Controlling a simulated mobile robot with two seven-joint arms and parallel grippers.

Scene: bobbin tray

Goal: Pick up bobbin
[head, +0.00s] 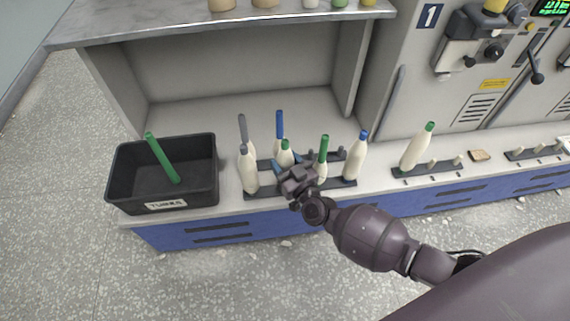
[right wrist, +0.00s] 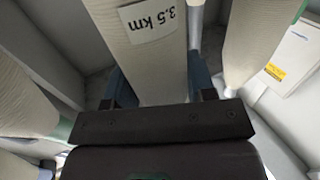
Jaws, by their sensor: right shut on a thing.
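My right gripper (head: 289,166) is at the bobbin rack (head: 262,193), shut on a cream bobbin with a green tip (head: 285,155). In the right wrist view this bobbin (right wrist: 150,60) stands between the blue fingers and bears a "3.5 km" label. Whether its base is clear of the rack is hidden by my gripper. Around it stand a grey-tipped bobbin (head: 248,173), a blue-tipped bobbin (head: 355,160) at the right end, a green-topped bobbin (head: 321,168), and grey (head: 243,130) and blue (head: 279,125) tops behind. My left gripper is not in view.
A black bin (head: 130,180) labelled "TUBES" stands at the left with a green tube (head: 162,158) in it. Another green-tipped bobbin (head: 416,150) stands to the right on a separate rack. A grey shelf (head: 150,33) overhangs the bench. Neighbouring bobbins are close to my gripper.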

